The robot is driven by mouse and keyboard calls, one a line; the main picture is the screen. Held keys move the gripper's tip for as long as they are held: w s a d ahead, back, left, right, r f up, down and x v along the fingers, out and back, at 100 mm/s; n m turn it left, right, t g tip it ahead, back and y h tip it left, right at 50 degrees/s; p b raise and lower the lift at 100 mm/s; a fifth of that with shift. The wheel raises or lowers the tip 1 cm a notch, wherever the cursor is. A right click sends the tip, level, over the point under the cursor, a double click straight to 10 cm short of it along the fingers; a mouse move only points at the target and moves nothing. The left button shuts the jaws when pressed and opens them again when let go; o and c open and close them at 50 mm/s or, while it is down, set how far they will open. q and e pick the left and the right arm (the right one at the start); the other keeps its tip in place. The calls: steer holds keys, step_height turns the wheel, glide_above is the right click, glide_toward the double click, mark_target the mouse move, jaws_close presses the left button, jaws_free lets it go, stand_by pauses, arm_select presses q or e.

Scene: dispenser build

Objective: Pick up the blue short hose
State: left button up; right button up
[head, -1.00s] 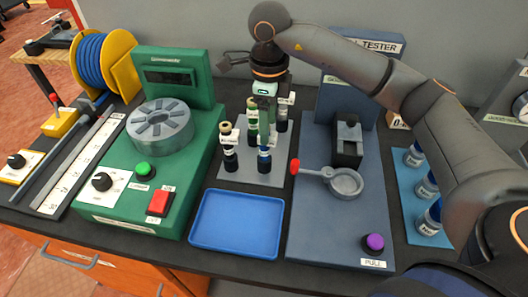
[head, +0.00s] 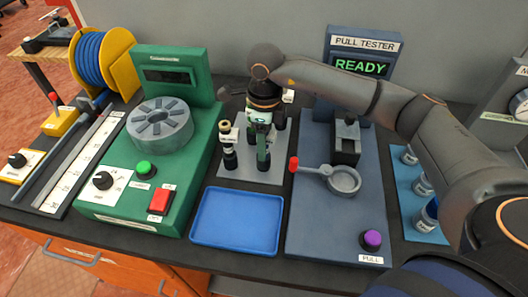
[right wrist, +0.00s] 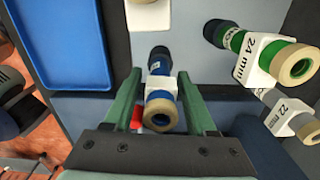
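The blue short hose (right wrist: 155,85), with a tan end and a white label, stands upright between the two fingers of my right gripper (right wrist: 161,100) in the right wrist view. The gripper is open, with a gap on each side of the hose. In the head view my right gripper (head: 263,155) points down over the grey holder plate (head: 240,178) and hides the blue hose. My left gripper is not in view.
An empty blue tray (head: 237,220) lies in front of the holder plate. The green machine (head: 130,190) is to the left. The pull tester (head: 320,215), its screen reading READY, is close on the right. Another hose (head: 228,150) stands left of the gripper.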

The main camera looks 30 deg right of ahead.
jaws_close()
stand_by(1.1)
